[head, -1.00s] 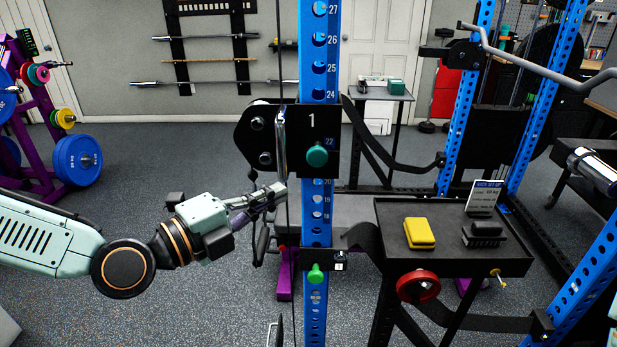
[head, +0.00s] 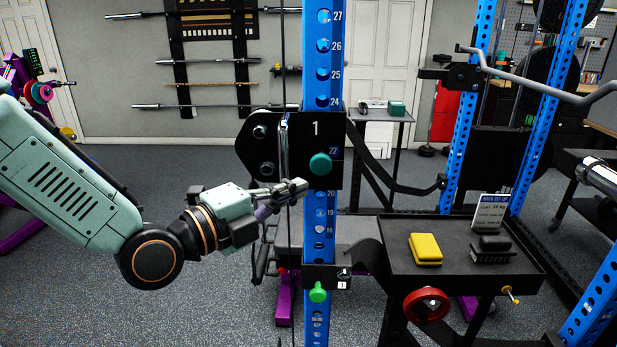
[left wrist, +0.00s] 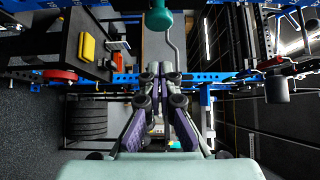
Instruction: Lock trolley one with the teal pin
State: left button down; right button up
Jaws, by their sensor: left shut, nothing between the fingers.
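Trolley one is a black plate marked 1 (head: 290,148) on the blue upright (head: 322,62). The teal pin's round knob (head: 320,164) sticks out of the plate's front, beside hole number 22. My left gripper (head: 303,186) is shut and empty, just below and left of the knob, and apart from it as far as I can tell. In the left wrist view the knob (left wrist: 158,20) shows beyond the shut fingertips (left wrist: 162,72). How deep the pin sits is hidden behind the knob. My right gripper is not in view.
Below the trolley, a black bracket carries a green knob (head: 318,292). A black tray table (head: 455,272) at right holds a yellow block (head: 425,249), a black block and a sign (head: 489,212). A red handwheel (head: 427,305) is under its edge. A vertical cable runs left of the upright.

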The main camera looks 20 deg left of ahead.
aim_at(329, 166)
pick_arm(q)
jog(key=w, duration=0.7)
jog(key=shift+d, duration=0.4)
jog(key=shift+s, duration=0.1)
jog(key=shift+d, duration=0.1)
